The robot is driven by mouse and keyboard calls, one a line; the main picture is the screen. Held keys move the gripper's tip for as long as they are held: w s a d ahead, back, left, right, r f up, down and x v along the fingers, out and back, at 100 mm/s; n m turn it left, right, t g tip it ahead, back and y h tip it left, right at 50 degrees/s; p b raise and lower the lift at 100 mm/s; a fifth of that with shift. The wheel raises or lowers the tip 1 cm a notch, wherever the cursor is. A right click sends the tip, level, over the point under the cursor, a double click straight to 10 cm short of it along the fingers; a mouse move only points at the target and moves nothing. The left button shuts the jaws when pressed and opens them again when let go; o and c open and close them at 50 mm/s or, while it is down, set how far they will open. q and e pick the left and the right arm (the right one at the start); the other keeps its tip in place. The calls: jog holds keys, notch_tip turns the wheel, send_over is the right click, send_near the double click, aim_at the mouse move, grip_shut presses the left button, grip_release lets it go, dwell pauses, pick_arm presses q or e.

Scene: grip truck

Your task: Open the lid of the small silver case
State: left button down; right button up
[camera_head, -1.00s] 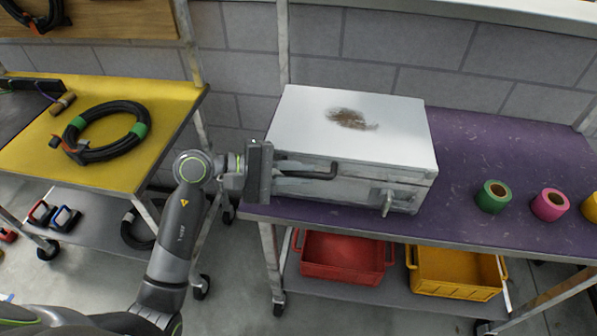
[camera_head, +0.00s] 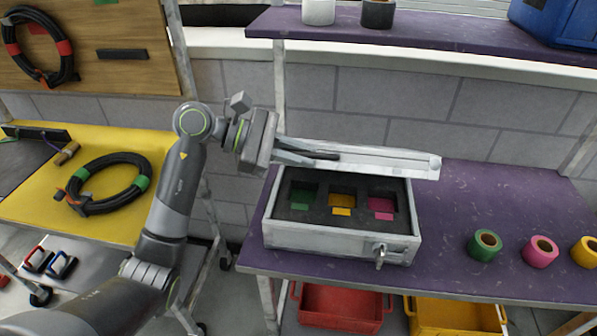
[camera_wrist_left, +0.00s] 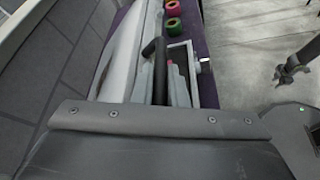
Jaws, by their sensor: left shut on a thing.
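The small silver case (camera_head: 340,236) sits on the purple shelf. Its lid (camera_head: 385,160) is raised well above the base, and the dark foam inside shows green, yellow and pink recesses. A latch (camera_head: 380,252) is on the front of the base. My left gripper (camera_head: 300,152) is at the left end of the lid, shut on the black lid handle (camera_head: 325,154). In the left wrist view the handle (camera_wrist_left: 154,62) runs up from between the fingers, beside the lid. My right gripper is not in view.
Green tape (camera_head: 485,246), pink tape (camera_head: 540,252) and yellow tape (camera_head: 586,252) stand on the purple shelf (camera_head: 470,200) right of the case. Red (camera_head: 340,308) and yellow (camera_head: 455,315) bins sit below. A yellow table (camera_head: 40,205) with a coiled cable (camera_head: 108,184) is at the left.

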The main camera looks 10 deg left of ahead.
pick_arm(q)
jog(key=shift+w+r, duration=0.3)
jog(key=shift+r, duration=0.05)
jog(key=c, duration=1.5)
grip_release()
jog(key=shift+o, duration=0.2)
jog(key=shift+a+r, duration=0.1)
jog(key=shift+a, duration=0.35)
jog(key=b+v, duration=0.5)
jog(key=v, duration=1.1)
jog(key=shift+a, duration=0.25)
jog(key=shift+r, duration=0.1)
